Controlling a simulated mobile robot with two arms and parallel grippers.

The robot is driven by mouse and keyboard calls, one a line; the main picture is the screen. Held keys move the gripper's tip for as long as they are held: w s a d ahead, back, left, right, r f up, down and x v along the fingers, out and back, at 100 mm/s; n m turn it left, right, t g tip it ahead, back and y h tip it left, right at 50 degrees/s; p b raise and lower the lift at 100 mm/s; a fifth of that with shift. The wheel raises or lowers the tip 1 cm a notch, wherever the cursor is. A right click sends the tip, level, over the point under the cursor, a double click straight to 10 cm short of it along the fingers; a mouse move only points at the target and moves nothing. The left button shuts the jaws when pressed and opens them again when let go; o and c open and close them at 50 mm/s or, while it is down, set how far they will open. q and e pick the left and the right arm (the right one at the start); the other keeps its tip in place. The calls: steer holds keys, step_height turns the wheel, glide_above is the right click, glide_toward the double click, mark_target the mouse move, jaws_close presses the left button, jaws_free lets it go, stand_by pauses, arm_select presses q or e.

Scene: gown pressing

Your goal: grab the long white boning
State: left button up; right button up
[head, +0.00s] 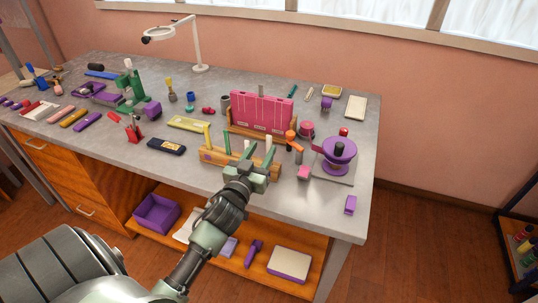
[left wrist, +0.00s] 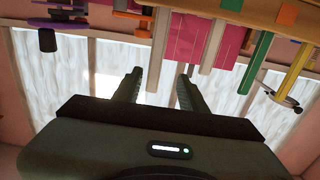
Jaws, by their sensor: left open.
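A wooden rack (head: 212,156) near the front edge of the table holds upright strips: a yellow one, a green one and two whitish ones. The long white boning looks to be the rightmost strip (head: 268,152). In the upside-down left wrist view it is the longer pale strip (left wrist: 158,50), with a shorter pale strip (left wrist: 213,45) beside it. My left gripper (head: 258,171) is open in front of the rack's right part. In the wrist view its fingers (left wrist: 156,85) stand either side of the longer strip's end, with nothing visibly gripped. My right gripper is out of view.
A pink holder (head: 262,112) stands behind the rack. An orange-topped tool (head: 291,136) and a purple spool stand (head: 340,152) are to the right. A dark device (head: 166,146) lies to the left. The front right table corner is mostly clear.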

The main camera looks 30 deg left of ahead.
mark_target(269, 146)
arm_select(q)
steer(key=x, duration=0.2)
steer(key=p+x, duration=0.1)
steer(key=x, duration=0.1)
steer(key=d+x, duration=0.1)
steer(key=x, duration=0.1)
steer(key=shift+w+f+p, duration=0.25)
steer(key=shift+p, duration=0.1)
steer(key=shift+w+a+f, duration=0.1)
steer(key=shift+w+a, duration=0.1)
steer(key=shift+w, duration=0.2)
jaws_close()
